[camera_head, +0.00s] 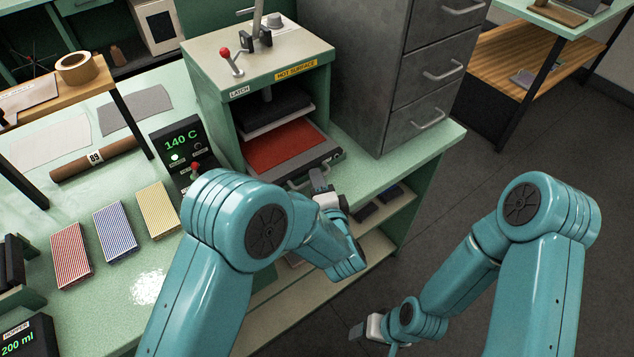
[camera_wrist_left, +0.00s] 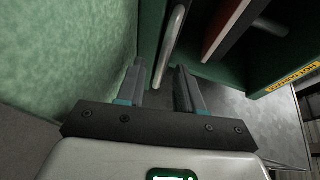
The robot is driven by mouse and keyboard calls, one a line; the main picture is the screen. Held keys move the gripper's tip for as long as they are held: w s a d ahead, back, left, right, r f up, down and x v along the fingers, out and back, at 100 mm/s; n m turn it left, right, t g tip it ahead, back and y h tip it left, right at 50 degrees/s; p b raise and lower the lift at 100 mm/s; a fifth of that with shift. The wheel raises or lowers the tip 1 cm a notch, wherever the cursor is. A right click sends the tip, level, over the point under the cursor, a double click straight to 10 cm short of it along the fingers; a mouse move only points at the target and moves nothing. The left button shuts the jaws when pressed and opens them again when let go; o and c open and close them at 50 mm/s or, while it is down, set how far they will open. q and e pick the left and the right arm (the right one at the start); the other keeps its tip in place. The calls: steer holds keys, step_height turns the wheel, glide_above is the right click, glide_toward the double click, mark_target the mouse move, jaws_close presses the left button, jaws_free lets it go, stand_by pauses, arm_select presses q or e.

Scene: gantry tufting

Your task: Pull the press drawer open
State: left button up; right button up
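The press (camera_head: 258,62) is a green box with a HOT SURFACE label and a LATCH lever with a red knob (camera_head: 225,53). Its drawer holds a red pad (camera_head: 284,148), and the drawer's front sits at the press opening. A metal bar handle (camera_head: 297,183) is on that front, partly hidden by my left gripper (camera_head: 321,184). In the left wrist view, the handle (camera_wrist_left: 170,45) lies ahead of my left gripper (camera_wrist_left: 160,70). Its lower end shows between the two spread fingers, with no visible contact. My right gripper (camera_head: 362,331) is low and away from the press; its fingers are unclear.
A grey drawer cabinet (camera_head: 375,75) stands right of the press. A control box reading 140 C (camera_head: 182,145) stands left of it, near yellow, blue and red striped stacks. An open shelf (camera_head: 345,240) lies below the bench top.

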arm_select(q)
jaws_close()
stand_by(1.3)
